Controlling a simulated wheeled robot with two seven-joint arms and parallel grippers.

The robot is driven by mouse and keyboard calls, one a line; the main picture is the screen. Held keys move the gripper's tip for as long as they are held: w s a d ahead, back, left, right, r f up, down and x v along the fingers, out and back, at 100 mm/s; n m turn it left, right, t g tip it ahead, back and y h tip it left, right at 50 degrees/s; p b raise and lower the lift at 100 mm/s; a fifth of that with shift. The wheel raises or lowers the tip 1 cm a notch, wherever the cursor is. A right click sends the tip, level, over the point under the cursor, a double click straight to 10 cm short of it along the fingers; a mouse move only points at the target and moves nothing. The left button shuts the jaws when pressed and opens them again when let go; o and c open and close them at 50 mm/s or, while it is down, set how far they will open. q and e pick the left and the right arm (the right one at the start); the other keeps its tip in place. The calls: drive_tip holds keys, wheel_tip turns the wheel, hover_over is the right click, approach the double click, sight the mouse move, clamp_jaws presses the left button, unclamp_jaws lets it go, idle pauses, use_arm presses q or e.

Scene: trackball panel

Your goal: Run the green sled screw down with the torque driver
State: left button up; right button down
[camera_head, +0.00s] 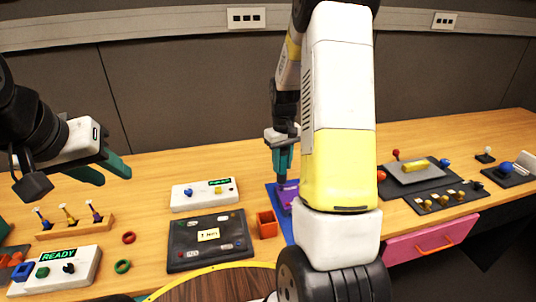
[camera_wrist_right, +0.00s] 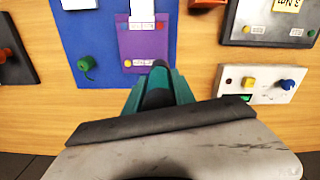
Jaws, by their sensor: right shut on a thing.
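My right gripper (camera_head: 283,165) points down over the purple panel (camera_head: 290,196) on the blue mat (camera_head: 272,190). In the wrist view its teal fingers (camera_wrist_right: 159,88) are shut on a dark tool (camera_wrist_right: 158,80), which looks like the torque driver. The tool's lower end lies near the edge of the purple panel (camera_wrist_right: 142,45); I cannot tell whether it touches. A green round part (camera_wrist_right: 87,66) lies on the blue mat beside the panel; I cannot tell whether it is the sled screw. My left gripper (camera_head: 103,171) is open and empty at the left, above the table.
A dark tray (camera_head: 180,245) and an orange bin (camera_head: 266,224) stand left of the mat. A white button box (camera_head: 204,194) is behind the tray. A wooden rack (camera_head: 75,228) holds coloured tools at the left. My right arm hides part of the mat.

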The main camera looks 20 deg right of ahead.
drive_tip(key=shift+f, duration=0.1)
idle(0.3)
drive_tip(key=shift+r, duration=3.1)
